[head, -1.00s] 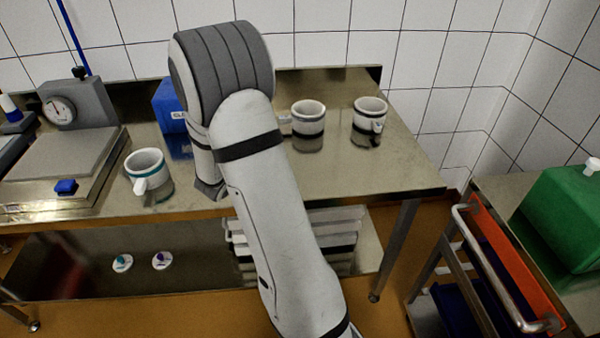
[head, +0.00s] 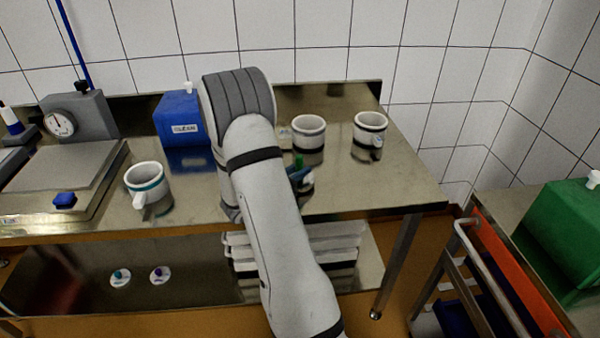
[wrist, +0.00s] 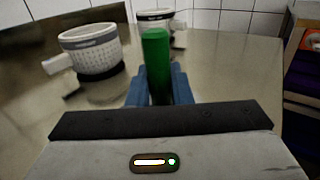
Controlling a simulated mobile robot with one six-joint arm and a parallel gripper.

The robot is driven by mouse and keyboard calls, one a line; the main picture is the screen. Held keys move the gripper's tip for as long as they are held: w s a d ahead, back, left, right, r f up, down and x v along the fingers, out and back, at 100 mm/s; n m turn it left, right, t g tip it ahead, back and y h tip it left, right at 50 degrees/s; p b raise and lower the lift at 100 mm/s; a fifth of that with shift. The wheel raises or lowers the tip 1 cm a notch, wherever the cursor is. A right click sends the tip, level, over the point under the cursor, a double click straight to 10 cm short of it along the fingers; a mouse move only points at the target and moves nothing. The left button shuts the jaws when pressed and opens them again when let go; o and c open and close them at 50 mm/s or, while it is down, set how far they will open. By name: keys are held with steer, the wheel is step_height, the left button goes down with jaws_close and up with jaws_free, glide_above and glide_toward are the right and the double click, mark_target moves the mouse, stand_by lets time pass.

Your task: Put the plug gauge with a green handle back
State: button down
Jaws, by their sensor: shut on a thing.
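The plug gauge's green handle (wrist: 157,65) stands upright between the blue fingers of my gripper (wrist: 160,88) in the wrist view. My gripper is shut on it. In the head view the green handle (head: 299,161) and my gripper (head: 300,178) show just right of my arm, over the steel table (head: 400,185). The gauge's lower end is hidden behind my gripper. I cannot tell whether it touches the table.
Two white moulds with dark bands (head: 308,133) (head: 370,134) stand behind my gripper. A teal-banded mould (head: 148,183), a blue box (head: 180,118) and a dial gauge (head: 60,124) stand left. Two white discs with coloured knobs (head: 120,277) (head: 160,275) lie on the lower shelf.

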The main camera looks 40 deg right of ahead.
steer(key=shift+f, duration=0.35)
steer(key=shift+f, duration=0.25)
steer(key=c, duration=1.3)
jaws_free()
steer(key=shift+r, duration=0.1)
